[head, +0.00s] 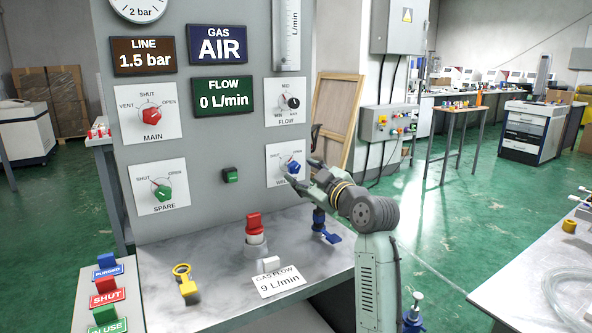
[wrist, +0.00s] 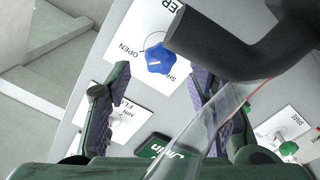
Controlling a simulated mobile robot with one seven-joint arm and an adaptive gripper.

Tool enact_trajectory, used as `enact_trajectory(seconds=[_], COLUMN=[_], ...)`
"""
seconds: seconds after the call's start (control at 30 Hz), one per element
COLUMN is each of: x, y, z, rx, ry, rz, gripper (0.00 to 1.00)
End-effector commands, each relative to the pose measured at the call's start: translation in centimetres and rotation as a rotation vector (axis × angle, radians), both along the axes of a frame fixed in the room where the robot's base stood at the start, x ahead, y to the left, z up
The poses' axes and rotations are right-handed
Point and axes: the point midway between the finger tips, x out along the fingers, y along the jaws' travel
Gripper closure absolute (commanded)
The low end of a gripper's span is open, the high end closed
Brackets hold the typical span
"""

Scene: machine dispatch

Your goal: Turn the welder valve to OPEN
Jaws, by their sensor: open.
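The welder valve is a blue knob (head: 293,168) on a white plate at the lower right of the grey panel, partly covered by my gripper in the head view. In the wrist view the blue knob (wrist: 160,59) is beyond the fingers, between OPEN and SHUT labels; its exact pointing is too small to tell. My gripper (head: 303,172) is in front of the plate. In the wrist view my gripper (wrist: 152,92) is open, its fingers apart with the knob ahead of the gap. No contact is visible.
A dark curved pipe or handle (wrist: 225,45) passes close beside the knob in the wrist view, with a clear tube below it. The panel also carries the flow knob (head: 291,102), main knob (head: 151,115) and spare knob (head: 162,190). A red-topped button (head: 254,226) stands on the shelf.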

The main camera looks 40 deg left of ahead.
Motion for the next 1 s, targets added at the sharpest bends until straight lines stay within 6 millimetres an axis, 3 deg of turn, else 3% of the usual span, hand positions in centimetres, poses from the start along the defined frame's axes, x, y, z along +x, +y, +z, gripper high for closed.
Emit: enact_trajectory(seconds=[0.2, 0.4, 1.0], x=[-1.6, -2.4, -2.5], y=[-4.1, -5.8, -6.0], z=[0.0, 0.0, 0.0], rx=[0.001, 0.001, 0.000], ry=[0.000, 0.001, 0.001], rz=[-0.002, -0.001, 0.000], gripper=[0.52, 0.52, 0.52])
